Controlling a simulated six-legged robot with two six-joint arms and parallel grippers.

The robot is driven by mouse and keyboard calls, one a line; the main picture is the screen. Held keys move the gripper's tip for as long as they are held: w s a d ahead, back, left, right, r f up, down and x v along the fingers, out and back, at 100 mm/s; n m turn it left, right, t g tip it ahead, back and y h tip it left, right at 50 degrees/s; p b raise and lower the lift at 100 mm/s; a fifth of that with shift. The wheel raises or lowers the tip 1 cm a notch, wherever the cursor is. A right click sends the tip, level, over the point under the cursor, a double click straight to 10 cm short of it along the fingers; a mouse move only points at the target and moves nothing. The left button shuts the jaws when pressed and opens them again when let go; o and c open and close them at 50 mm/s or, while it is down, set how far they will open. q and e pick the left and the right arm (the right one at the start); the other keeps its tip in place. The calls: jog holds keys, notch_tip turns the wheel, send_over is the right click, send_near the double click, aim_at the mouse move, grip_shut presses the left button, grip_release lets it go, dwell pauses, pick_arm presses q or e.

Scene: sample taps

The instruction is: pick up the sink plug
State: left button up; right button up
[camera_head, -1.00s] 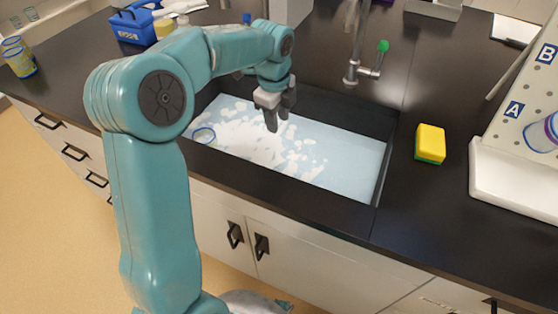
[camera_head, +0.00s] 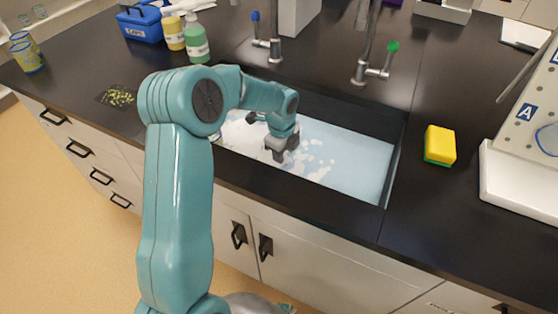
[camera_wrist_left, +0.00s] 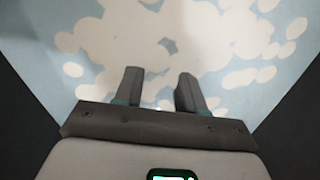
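The sink (camera_head: 399,150) holds pale blue water with white foam (camera_head: 312,162) on it. No sink plug can be made out; the foam and water cover the bottom. My left gripper (camera_head: 281,156) points down into the sink, low over the foam near its middle. In the left wrist view its two fingers (camera_wrist_left: 160,90) are apart with nothing between them, and foam (camera_wrist_left: 150,40) shows beyond them. I cannot tell whether the fingertips touch the water. My right gripper is not in view.
Two taps stand behind the sink, one with a blue knob (camera_head: 255,16) and one with a green knob (camera_head: 392,46). A yellow-green sponge (camera_head: 440,144) lies right of the sink. Bottles (camera_head: 196,44) and a blue caddy (camera_head: 140,24) stand at the back left.

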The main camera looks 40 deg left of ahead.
pick_arm(q)
jog(key=shift+f, duration=0.1)
jog(key=shift+c, duration=0.3)
grip_shut()
